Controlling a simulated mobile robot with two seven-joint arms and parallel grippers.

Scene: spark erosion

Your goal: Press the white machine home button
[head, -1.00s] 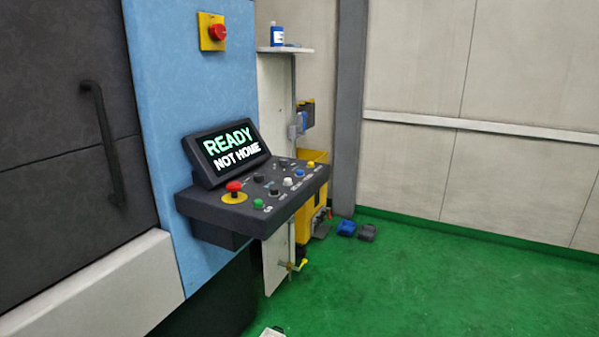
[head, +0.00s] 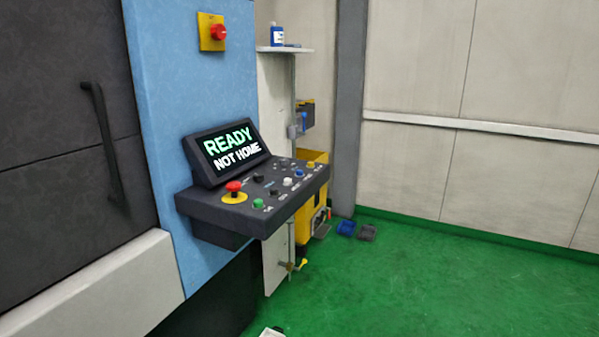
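The white button (head: 288,182) sits on the dark sloped control panel (head: 212,210) that juts from the blue machine front. Around it are a green button (head: 258,203), a blue button (head: 299,173), a yellow button (head: 311,164) and some black knobs. A red mushroom button (head: 234,187) on a yellow ring is at the panel's left. The screen (head: 232,152) above the panel reads READY, NOT HOME. The lettering by the buttons is too small to read. Neither of my grippers shows in the head view, and nothing touches the panel.
A yellow box with a red button (head: 212,32) is on the blue wall. A dark door handle (head: 104,145) is at left. A yellow bin (head: 310,210) stands behind the panel. Green floor (head: 430,285) at right is clear.

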